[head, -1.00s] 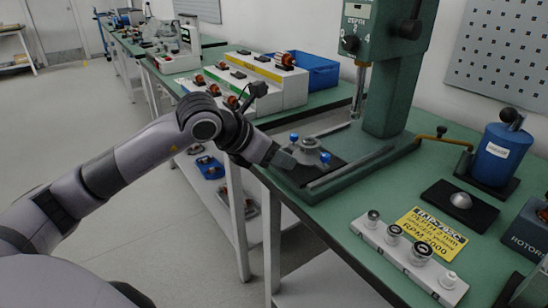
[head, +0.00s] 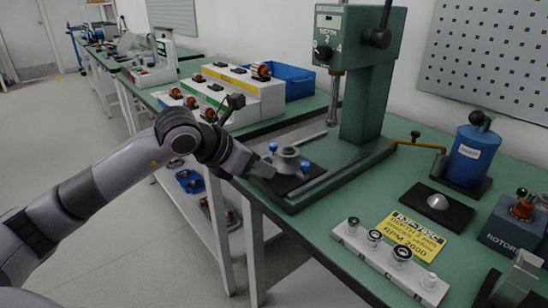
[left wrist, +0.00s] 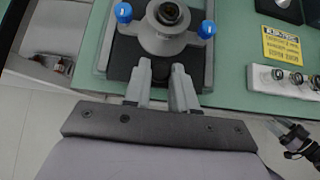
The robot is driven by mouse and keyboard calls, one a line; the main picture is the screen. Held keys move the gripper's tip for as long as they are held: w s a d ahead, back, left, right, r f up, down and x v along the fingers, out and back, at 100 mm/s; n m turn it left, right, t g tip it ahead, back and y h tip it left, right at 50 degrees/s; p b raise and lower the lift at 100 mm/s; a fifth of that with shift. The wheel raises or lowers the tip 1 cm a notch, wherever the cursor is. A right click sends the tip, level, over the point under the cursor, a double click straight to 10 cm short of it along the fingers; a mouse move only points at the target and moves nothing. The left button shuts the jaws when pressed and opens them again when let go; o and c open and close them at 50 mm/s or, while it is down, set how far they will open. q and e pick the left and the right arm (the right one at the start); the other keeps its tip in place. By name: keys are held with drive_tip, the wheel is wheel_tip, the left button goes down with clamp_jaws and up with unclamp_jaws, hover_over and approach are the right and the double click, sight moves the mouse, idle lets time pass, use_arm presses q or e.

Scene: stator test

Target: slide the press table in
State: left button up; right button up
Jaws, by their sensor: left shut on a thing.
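The press table (head: 306,178) is a dark plate on the green base of the drill press (head: 372,98). A round grey fixture (head: 287,160) with blue knobs stands on it, in front of and below the spindle (head: 333,100). My left gripper (head: 264,170) is at the plate's front edge. The tab is mostly hidden by the fingers. My right gripper (left wrist: 280,127) seems to show at the right of the left wrist view, its jaws unclear.
A white strip of gauges (head: 390,258) and a yellow sign (head: 415,235) lie right of the press. A blue cylinder (head: 472,155) stands farther right. White blocks with motor parts (head: 225,95) and a blue bin (head: 290,80) are behind my left arm.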

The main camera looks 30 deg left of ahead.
sight(279, 155)
use_arm(q)
drive_tip(key=shift+w+d+r+p, duration=0.15)
drive_tip(key=shift+w+d, duration=0.2)
drive_tip(key=shift+w, duration=0.5)
drive_tip(key=shift+w+d+f+p, duration=0.15)
drive_tip(key=shift+w+d, duration=0.25)
drive_tip(key=shift+w, duration=0.5)
drive_tip(key=shift+w+d+r+p, duration=0.1)
drive_tip(key=shift+w+d+p, duration=0.2)
drive_tip(key=shift+w, duration=0.55)
drive_tip(key=shift+w+d, duration=0.55)
drive_tip(key=shift+w, duration=0.7)
drive_tip(key=shift+w+d, duration=0.5)
drive_tip(key=shift+w, duration=0.75)
drive_tip(key=shift+w+d, duration=0.55)
drive_tip(key=shift+w, duration=0.7)
drive_tip(key=o, duration=0.5)
drive_tip(key=shift+p+v, duration=0.7)
drive_tip(key=shift+v, duration=0.7)
drive_tip(key=shift+p+v, duration=0.4)
drive_tip(key=shift+v, duration=1.15)
drive_tip(key=shift+s, duration=0.15)
